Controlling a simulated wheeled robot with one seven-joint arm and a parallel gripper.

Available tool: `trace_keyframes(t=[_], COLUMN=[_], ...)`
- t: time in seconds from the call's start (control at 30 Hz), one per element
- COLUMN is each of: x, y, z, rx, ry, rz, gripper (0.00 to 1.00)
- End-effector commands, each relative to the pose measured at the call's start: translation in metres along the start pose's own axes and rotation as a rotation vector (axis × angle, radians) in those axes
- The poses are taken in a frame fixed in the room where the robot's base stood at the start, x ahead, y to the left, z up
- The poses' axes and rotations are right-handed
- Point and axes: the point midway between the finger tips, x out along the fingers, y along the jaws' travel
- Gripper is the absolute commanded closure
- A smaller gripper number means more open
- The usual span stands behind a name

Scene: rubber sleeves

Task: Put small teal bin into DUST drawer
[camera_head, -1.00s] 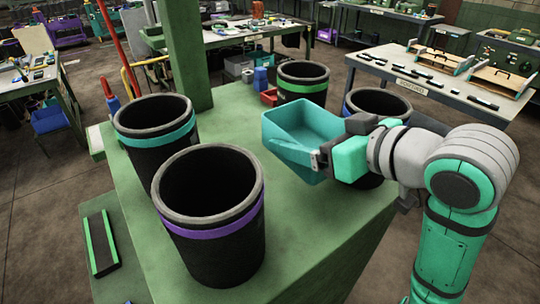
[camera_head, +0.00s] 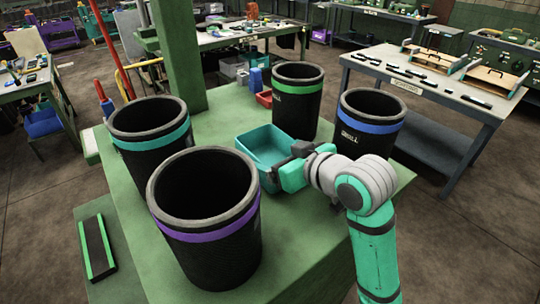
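The small teal bin (camera_head: 262,143) is an open, shallow box, upright at the middle of the green table (camera_head: 308,213). It is low, between the sleeves; I cannot tell whether it touches the tabletop. My gripper (camera_head: 280,172) is at the bin's right wall and appears shut on it, though the fingertips are small and partly hidden. No drawer marked DUST can be made out.
Black sleeves surround the bin: purple-banded (camera_head: 205,250) at front, teal-banded (camera_head: 150,147) left, green-banded (camera_head: 297,105) behind, blue-banded (camera_head: 368,128) right. A small red tray (camera_head: 264,98) and blue object (camera_head: 256,80) lie behind. A grey workbench (camera_head: 400,70) stands back right.

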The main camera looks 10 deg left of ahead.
Motion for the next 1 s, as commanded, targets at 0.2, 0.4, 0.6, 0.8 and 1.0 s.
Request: trace_keyframes(t=[0.2,0.4,0.6,0.8,1.0], x=[0.003,0.005,0.005,0.004,-0.022], y=[-0.002,-0.003,-0.003,-0.003,-0.002], z=[0.004,0.006,0.006,0.004,0.004], rx=[-0.004,-0.003,-0.003,-0.004,-0.004], ry=[0.001,0.001,0.001,0.001,0.003], rz=[-0.003,-0.005,-0.005,-0.004,-0.001], gripper=[0.38,0.38,0.0,0.0,0.0])
